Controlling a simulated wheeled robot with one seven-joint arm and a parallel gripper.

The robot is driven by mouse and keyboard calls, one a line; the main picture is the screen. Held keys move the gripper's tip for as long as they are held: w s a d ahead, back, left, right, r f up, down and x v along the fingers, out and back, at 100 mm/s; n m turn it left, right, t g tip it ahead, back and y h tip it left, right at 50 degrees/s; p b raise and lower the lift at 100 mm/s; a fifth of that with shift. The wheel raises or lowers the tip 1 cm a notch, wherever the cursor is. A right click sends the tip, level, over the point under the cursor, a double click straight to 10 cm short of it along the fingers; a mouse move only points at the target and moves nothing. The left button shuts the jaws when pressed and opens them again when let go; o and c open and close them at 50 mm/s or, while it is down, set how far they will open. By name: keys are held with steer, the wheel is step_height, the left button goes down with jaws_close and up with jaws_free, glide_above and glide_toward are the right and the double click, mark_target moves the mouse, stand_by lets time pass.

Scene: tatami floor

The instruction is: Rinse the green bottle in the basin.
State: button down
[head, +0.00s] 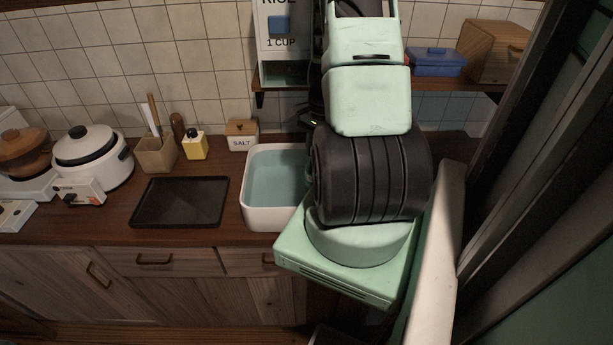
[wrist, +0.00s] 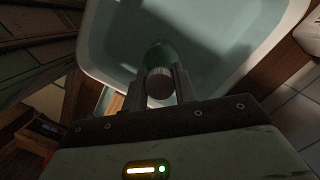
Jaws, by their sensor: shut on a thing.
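The white basin (head: 258,218) stands on the wooden counter in the head view, with bluish water in it. In the wrist view its rim (wrist: 92,62) curves around the water. My gripper (wrist: 159,88) is shut on the green bottle (wrist: 158,55), holding it near its ribbed, light cap, which faces the wrist camera. The bottle's green body points away from the camera, over the water area. I cannot tell whether it touches the water. In the head view my arm hides the gripper, nearly all of the bottle and the right part of the basin.
A black tray (head: 180,202) lies left of the basin. A salt box (head: 241,135), a yellow bottle (head: 195,146) and a utensil holder (head: 156,155) stand behind it. A white cooker (head: 92,158) is further left. A shelf with a blue box (head: 436,62) hangs at the back right.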

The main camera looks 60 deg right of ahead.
steer(key=shift+w+a+p, duration=0.15)
steer(key=shift+w+a, duration=0.25)
steer(key=shift+w, duration=0.35)
steer(key=shift+w+a+p, duration=0.1)
steer(key=shift+w+a, duration=0.25)
steer(key=shift+w, duration=0.4)
steer(key=shift+w+a+p, duration=0.15)
steer(key=shift+w+a, duration=0.25)
steer(key=shift+w, duration=0.35)
steer(key=shift+s, duration=0.1)
steer(key=shift+s+d, duration=0.3)
steer(key=shift+s, duration=0.25)
steer(key=shift+s+d, duration=0.25)
steer(key=shift+s, duration=0.25)
step_height(320, 180, up, 12)
steer(key=p, duration=0.9)
steer(key=shift+f, duration=0.25)
steer(key=shift+r, duration=0.1)
step_height(320, 180, up, 4)
steer(key=p, duration=0.3)
